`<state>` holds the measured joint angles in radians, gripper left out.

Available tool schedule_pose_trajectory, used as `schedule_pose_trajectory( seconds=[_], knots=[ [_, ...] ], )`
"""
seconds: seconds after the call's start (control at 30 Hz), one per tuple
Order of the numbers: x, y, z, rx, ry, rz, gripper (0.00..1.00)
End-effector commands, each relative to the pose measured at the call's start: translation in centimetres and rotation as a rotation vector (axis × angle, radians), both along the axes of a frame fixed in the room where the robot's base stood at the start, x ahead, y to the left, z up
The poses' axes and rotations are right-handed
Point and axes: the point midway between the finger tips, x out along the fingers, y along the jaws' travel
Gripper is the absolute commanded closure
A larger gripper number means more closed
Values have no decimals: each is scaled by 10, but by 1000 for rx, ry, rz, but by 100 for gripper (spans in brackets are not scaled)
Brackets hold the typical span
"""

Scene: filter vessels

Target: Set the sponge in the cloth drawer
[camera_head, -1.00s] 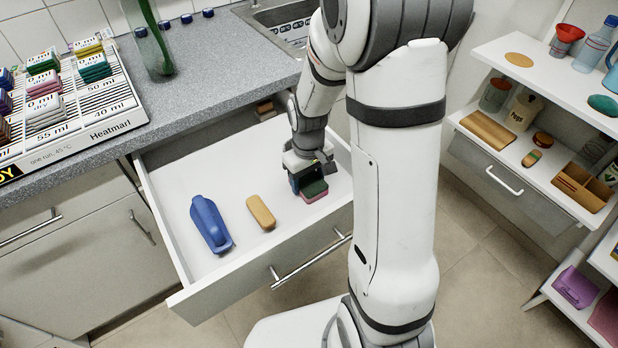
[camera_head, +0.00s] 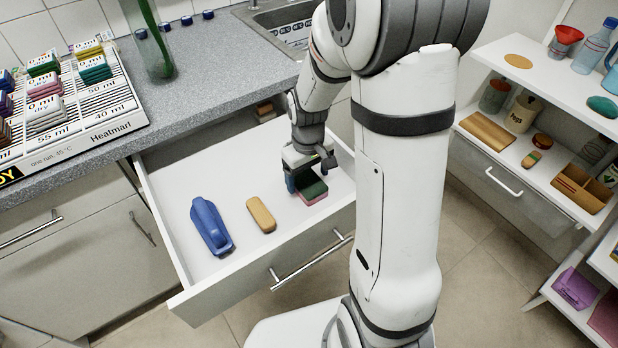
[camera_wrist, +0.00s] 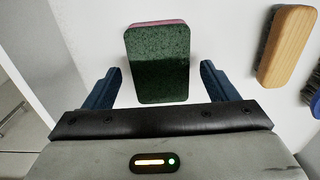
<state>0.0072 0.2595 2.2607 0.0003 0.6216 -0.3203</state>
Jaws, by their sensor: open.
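The sponge (camera_head: 313,192), dark green on top and pink below, lies on the white floor of the open drawer (camera_head: 182,179), near its right side. In the wrist view the sponge (camera_wrist: 158,62) sits between the two blue fingers of my gripper (camera_wrist: 160,88), with a gap on each side. My gripper (camera_head: 302,180) is open, low in the drawer, right at the sponge. In the head view my gripper partly covers the sponge's far end.
The counter (camera_head: 215,65) overhangs the drawer's back. Shelves (camera_head: 480,120) with several items stand at the right.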

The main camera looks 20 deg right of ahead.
Motion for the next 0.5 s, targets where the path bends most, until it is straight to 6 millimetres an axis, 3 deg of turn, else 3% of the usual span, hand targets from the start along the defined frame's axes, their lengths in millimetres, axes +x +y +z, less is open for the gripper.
schedule_pose_trajectory(
  seconds=[0.3,0.5],
  knots=[
    [1,0,71,0,-5,0,20],
    [0,0,96,0,-2,0,20]
  ],
)
